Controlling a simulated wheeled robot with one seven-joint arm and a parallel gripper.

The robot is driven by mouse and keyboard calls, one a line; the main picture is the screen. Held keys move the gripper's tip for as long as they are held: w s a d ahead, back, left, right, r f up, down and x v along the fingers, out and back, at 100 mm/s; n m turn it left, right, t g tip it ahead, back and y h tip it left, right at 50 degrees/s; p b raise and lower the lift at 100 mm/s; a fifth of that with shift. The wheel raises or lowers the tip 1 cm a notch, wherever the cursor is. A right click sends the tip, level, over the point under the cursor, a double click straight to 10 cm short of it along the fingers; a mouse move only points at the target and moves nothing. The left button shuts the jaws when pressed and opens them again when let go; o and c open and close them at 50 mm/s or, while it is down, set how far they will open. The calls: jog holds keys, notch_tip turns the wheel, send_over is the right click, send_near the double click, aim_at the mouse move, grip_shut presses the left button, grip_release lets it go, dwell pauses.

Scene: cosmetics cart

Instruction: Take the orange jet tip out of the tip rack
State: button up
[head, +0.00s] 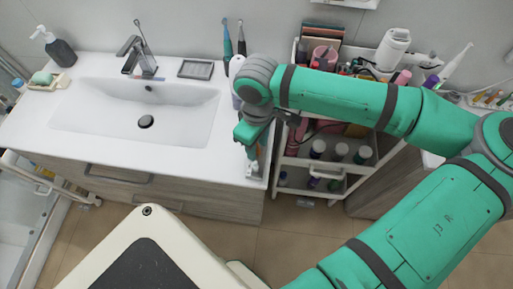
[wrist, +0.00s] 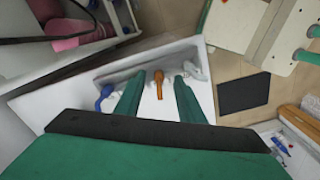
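The orange jet tip (wrist: 158,84) stands between the fingers of my gripper (wrist: 160,92) in the wrist view, with a gap on both sides. My gripper is open, and I cannot tell how deep the tip sits between the fingers. A blue tip (wrist: 103,98) is to the left of the fingers and a whitish tip (wrist: 192,70) is to the right. The pale rack is partly hidden by the fingers, and its outline is hard to make out. In the head view my gripper (head: 251,158) points down at the right front end of the white counter; the orange tip is not clear there.
The white counter (head: 200,150) holds a sink (head: 135,105), a faucet (head: 132,55) and a soap dispenser (head: 56,46). Upright toothbrushes (head: 227,40) stand behind my gripper. The cosmetics cart (head: 283,170) with several bottles stands close on the right. The counter's front edge is near.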

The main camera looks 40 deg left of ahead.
jog(key=shift+f, duration=0.75)
jog(key=shift+c, duration=0.5)
grip_shut()
